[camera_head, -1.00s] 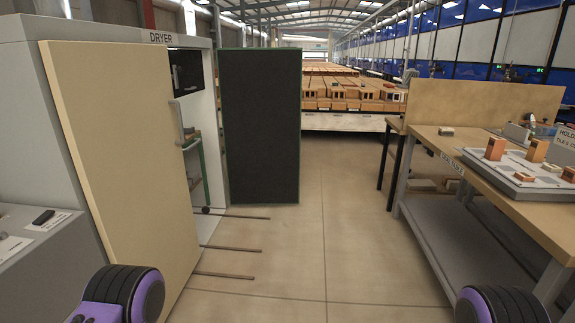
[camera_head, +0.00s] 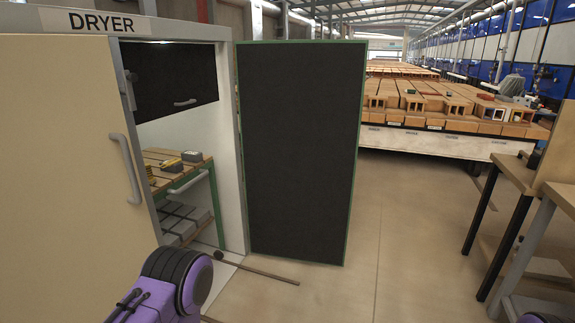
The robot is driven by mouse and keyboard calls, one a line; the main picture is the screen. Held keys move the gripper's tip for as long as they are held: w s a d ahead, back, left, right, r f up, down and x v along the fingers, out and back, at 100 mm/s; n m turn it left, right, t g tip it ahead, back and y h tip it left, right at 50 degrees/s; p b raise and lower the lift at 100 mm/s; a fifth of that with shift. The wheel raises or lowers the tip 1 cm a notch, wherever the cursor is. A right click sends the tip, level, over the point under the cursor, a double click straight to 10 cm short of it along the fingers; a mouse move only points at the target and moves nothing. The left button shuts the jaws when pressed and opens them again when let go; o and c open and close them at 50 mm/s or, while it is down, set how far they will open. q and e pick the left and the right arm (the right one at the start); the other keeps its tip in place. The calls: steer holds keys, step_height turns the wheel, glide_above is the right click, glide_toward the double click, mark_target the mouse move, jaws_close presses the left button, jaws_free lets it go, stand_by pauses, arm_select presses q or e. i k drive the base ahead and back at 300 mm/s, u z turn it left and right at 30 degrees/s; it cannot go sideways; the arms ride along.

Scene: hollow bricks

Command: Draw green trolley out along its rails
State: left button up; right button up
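The green trolley (camera_head: 209,193) stands inside the dryer, seen through its opening. It has a green frame, a slatted wooden top and a pale grey handle (camera_head: 190,184) at its front. Small items lie on its top, and grey blocks sit on a lower level. Its left part is hidden behind the cream door (camera_head: 60,170). A thin dark rail (camera_head: 257,270) runs out over the floor from the dryer; a short bit of another shows by my arm. Purple and black parts of my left arm show at bottom centre-left, outside the dryer. Neither gripper shows.
The dryer (camera_head: 165,28) has a dark upper panel (camera_head: 175,78) with a small handle. A tall black panel with a green edge (camera_head: 298,150) stands right of the opening. Floor (camera_head: 345,290) is clear ahead. A bench (camera_head: 520,180) stands at right, with brick stacks (camera_head: 430,95) behind.

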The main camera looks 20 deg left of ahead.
mark_target(181, 224)
steer(key=u, duration=0.55)
steer(key=i, duration=2)
steer(key=u, duration=0.55)
